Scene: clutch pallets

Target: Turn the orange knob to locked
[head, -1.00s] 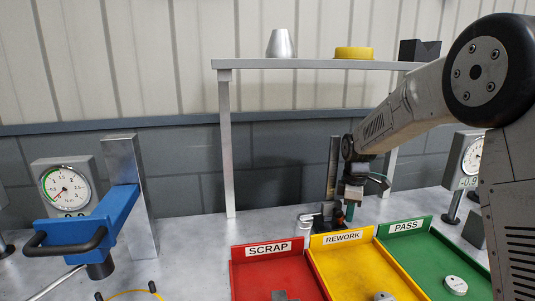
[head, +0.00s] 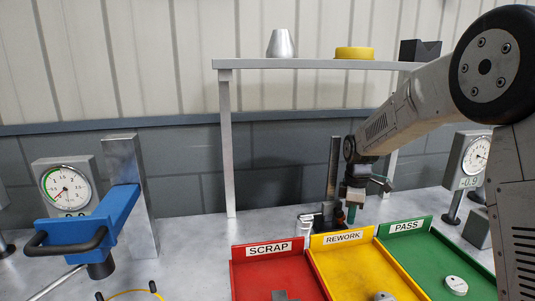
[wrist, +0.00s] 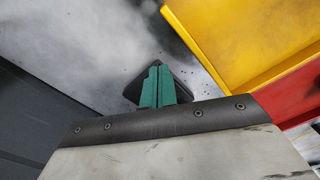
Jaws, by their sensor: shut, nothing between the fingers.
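My gripper (head: 351,215) is at the back of the bench, behind the yellow REWORK tray, pointing down. In the wrist view its teal fingers (wrist: 158,86) are together with nothing between them. A dark, square-edged piece (wrist: 132,91) shows behind the fingertips; I cannot tell whether they touch it. In the head view a small dark fixture with an upright post (head: 333,170) stands just left of my gripper. I cannot make out an orange knob clearly in either view, nor its setting.
The red SCRAP tray (head: 238,270), yellow REWORK tray (head: 318,256) and green PASS tray (head: 425,235) lie in front of my gripper. A shelf (head: 300,64) spans above. A blue clamp arm (head: 118,207) and a dial gauge (head: 66,187) stand at left, another gauge (head: 474,157) at right.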

